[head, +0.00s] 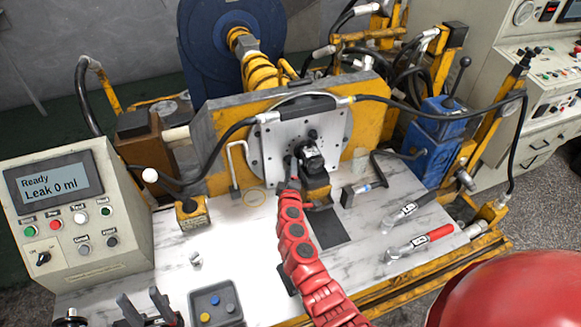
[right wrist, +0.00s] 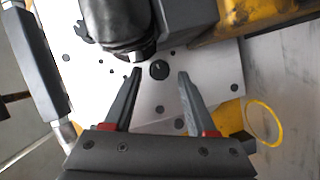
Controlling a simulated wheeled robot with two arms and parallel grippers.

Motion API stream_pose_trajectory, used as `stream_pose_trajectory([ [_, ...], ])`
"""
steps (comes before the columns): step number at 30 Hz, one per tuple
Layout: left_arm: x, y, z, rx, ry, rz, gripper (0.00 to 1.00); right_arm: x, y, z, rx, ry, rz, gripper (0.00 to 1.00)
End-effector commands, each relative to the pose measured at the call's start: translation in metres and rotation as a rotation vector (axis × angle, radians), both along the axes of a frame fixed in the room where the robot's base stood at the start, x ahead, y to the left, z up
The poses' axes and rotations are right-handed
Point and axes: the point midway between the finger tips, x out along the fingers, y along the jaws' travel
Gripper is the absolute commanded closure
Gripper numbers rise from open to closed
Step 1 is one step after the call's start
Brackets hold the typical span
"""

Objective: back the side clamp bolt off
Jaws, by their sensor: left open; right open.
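The pale mounting plate (head: 275,140) stands upright on the yellow frame, with a black motor (head: 312,158) at its middle. In the right wrist view the motor (right wrist: 118,25) hangs at the top, in front of the plate (right wrist: 215,85). A dark round bolt head (right wrist: 159,70) shows on the plate between my right fingertips; I cannot tell whether it is the side clamp bolt. My right gripper (right wrist: 160,75) is open, its fingers apart from that bolt head. In the head view it (head: 289,168) is just left of the motor. My left gripper (head: 143,300) is open and empty at the bottom left.
A control box (head: 70,215) reads "Ready, Leak 0 ml". A grey tray (head: 216,303) sits at the front. Black hoses (head: 220,150) flank the plate.

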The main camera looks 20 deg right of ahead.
Motion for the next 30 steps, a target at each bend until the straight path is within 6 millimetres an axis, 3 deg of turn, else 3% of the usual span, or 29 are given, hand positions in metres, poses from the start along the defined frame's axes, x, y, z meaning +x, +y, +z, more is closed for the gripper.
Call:
stream_pose_trajectory([
  [6,0.000,0.000,-0.005,0.000,0.000,0.000,0.52,0.018,-0.006,-0.003,0.000,0.000,-0.001,0.43],
  [17,0.000,0.000,-0.005,0.000,0.000,0.000,0.52,0.021,-0.007,-0.003,0.001,0.000,0.001,0.45],
  [26,0.000,0.000,-0.005,0.000,0.000,0.000,0.52,0.021,-0.007,-0.003,0.001,0.000,0.001,0.99],
  [30,0.000,0.000,-0.005,0.000,0.000,0.000,0.52,0.020,-0.006,-0.003,0.001,0.000,0.001,1.00],
])
